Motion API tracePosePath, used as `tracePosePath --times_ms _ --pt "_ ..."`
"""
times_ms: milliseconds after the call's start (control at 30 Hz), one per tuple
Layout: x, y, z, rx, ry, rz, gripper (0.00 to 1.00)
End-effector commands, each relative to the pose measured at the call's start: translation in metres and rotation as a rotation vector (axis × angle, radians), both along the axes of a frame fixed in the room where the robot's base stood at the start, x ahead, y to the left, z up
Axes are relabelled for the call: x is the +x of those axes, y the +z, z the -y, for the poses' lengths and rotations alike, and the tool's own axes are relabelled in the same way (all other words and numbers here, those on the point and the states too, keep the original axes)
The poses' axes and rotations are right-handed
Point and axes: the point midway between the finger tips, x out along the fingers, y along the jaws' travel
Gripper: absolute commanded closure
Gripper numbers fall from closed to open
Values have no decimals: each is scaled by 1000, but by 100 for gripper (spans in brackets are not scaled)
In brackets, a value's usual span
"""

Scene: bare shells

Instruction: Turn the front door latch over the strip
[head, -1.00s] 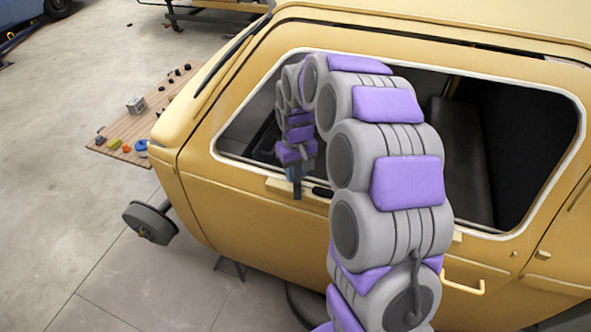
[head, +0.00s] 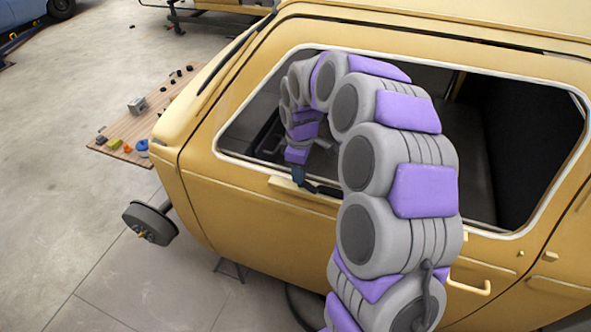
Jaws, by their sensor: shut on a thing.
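The dark front door latch (head: 325,190) lies at the strip, small and partly covered by my gripper and arm. My gripper (head: 303,184) is at the strip's left part, its blue-grey fingers tilted down to the right. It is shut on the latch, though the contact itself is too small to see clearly.
The yellow car shell (head: 250,215) has an open window with a pale frame (head: 219,140). A yellow door handle (head: 470,287) sticks out low right. A wooden board (head: 120,153) with small items lies at left, near a wheel hub (head: 150,223).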

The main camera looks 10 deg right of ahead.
Motion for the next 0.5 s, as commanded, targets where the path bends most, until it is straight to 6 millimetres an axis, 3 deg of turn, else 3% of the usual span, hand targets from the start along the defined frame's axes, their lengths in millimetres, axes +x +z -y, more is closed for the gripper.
tracePosePath --times_ms 500 --pt "0 0 4 -1 477 -7 100"
